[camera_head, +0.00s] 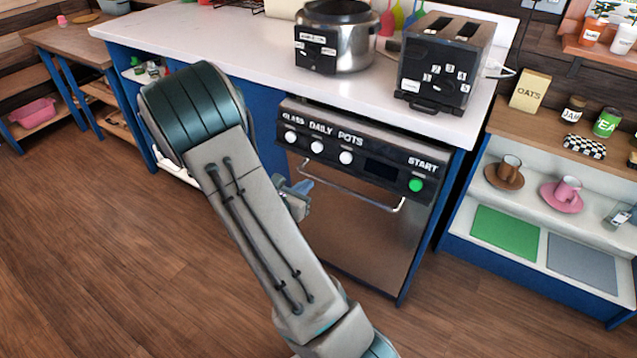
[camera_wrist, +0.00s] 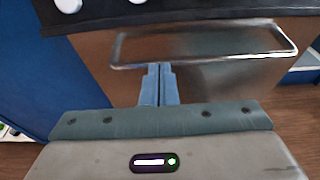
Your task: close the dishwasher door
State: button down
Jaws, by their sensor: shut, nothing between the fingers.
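The dishwasher door (camera_head: 371,232) is a brushed-metal front below a black control panel (camera_head: 353,148) with white knobs and a green START button. In the head view the door looks upright and flush, or nearly so, with the cabinet; a small gap cannot be ruled out. A metal bar handle (camera_head: 352,188) runs across its top, and it also shows in the wrist view (camera_wrist: 205,60). My gripper (camera_head: 303,187) is at the left part of the door, partly hidden behind my arm. In the wrist view its blue fingers (camera_wrist: 159,70) are together and empty, just under the handle's lower bar; contact is unclear.
A white counter (camera_head: 240,40) above carries a silver pot (camera_head: 345,45) and a black toaster (camera_head: 447,65). An open shelf (camera_head: 550,170) with cups stands to the right, a wooden side table (camera_head: 70,38) to the left. The wooden floor (camera_head: 110,260) in front is clear.

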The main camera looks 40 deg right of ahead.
aim_at(323, 172)
jog(key=x, duration=0.9)
jog(key=shift+w+d+b, duration=0.15)
jog(key=shift+d+b, duration=0.15)
jog(key=shift+b, duration=0.1)
